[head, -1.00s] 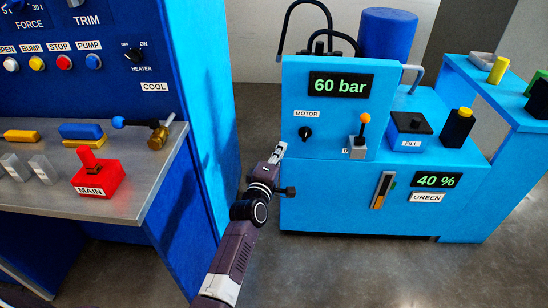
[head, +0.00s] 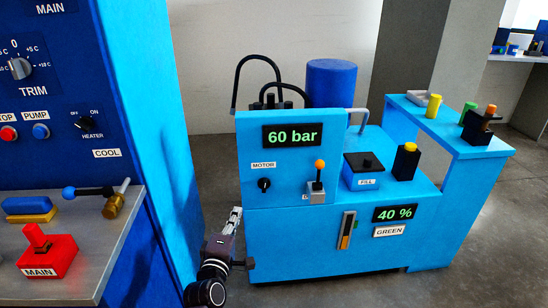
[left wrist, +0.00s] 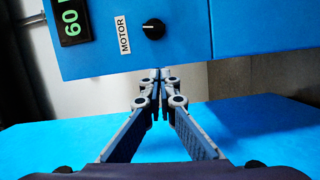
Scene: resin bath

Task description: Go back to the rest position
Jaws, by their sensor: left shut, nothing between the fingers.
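My left gripper (head: 234,219) is at the lower middle of the head view, in front of the left edge of the light blue hydraulic unit (head: 310,235). In the left wrist view its two fingers (left wrist: 161,78) meet at the tips, shut and empty, below the unit's panel with the MOTOR knob (left wrist: 154,29). The knob also shows in the head view (head: 264,184). The fingers appear apart from the knob. My right gripper is not in view.
The dark blue cabinet (head: 165,110) and its grey shelf (head: 95,265) with a red MAIN switch (head: 47,256) stand at the left. The unit carries a lever with an orange knob (head: 319,164). A light blue side table (head: 480,150) is at the right. Grey floor (head: 490,225) is free there.

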